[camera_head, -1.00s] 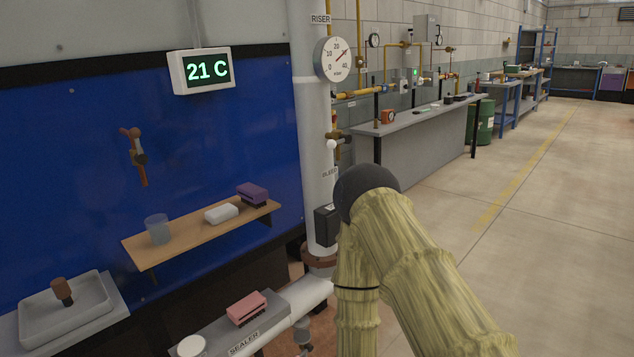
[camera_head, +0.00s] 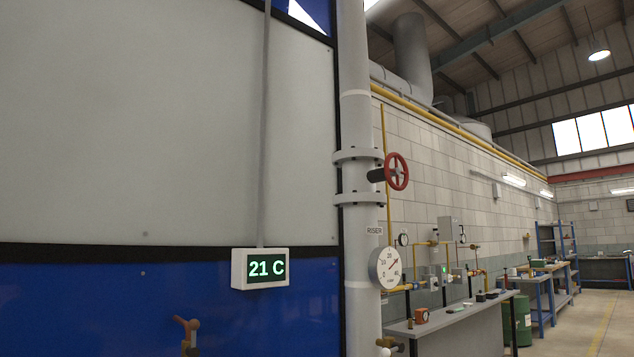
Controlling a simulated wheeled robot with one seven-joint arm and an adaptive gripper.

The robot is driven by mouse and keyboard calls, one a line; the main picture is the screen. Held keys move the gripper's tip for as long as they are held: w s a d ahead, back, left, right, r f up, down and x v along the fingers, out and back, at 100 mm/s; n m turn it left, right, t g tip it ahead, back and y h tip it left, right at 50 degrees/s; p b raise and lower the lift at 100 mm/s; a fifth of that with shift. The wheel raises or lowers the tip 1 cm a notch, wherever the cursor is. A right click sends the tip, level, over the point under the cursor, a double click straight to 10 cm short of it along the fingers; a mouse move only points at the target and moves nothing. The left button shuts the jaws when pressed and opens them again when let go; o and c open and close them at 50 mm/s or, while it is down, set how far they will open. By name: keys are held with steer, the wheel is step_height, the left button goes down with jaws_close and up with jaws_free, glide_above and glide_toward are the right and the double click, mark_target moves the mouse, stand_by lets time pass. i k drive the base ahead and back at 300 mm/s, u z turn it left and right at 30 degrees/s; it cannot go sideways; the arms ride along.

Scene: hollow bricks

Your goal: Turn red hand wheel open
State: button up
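The red hand wheel (camera_head: 397,171) is on a dark stem on the right side of the white vertical riser pipe (camera_head: 358,110), between two bolted flanges. It faces right and partly toward me, and its rim and spokes show clearly. Nothing touches it. My gripper and arm are outside the head view now.
A round gauge (camera_head: 386,268) and a RISER label (camera_head: 374,230) sit on the pipe below the wheel. A 21 C display (camera_head: 260,268) hangs on the wall to the left. A grey bench (camera_head: 455,325) stands at lower right, with open floor (camera_head: 590,340) beyond.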

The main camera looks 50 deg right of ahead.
mark_target(388, 172)
steer(key=u, duration=0.75)
steer(key=k, duration=1.25)
steer(key=z, duration=2.2)
steer(key=i, duration=0.5)
steer(key=z, duration=0.1)
